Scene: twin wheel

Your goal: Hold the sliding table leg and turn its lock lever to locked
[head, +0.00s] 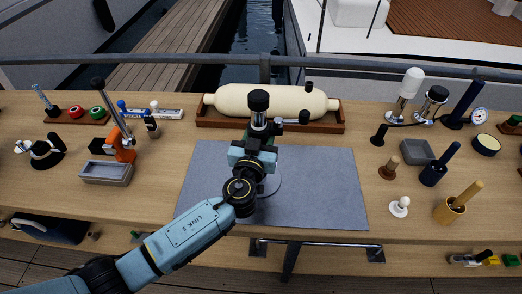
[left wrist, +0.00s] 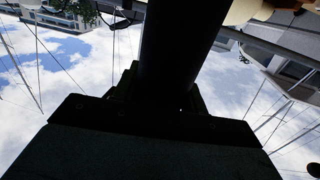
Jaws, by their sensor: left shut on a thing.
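The sliding table leg (head: 258,101) stands upright near the middle of the bench, with a black cap on top. Its round grey base (head: 272,187) rests on the grey mat and is partly hidden by my arm. The lock lever (head: 304,117) sticks out to the right from the leg below the cap and ends in a dark tip; I cannot tell whether it is locked. My left gripper (head: 258,138) is shut around the leg, below the lever. In the left wrist view the leg is a dark column (left wrist: 172,45) between the fingers. My right gripper is not in view.
A cream fender (head: 236,98) lies in a wooden tray (head: 222,122) close behind the leg. The grey mat (head: 335,190) is clear to the right.

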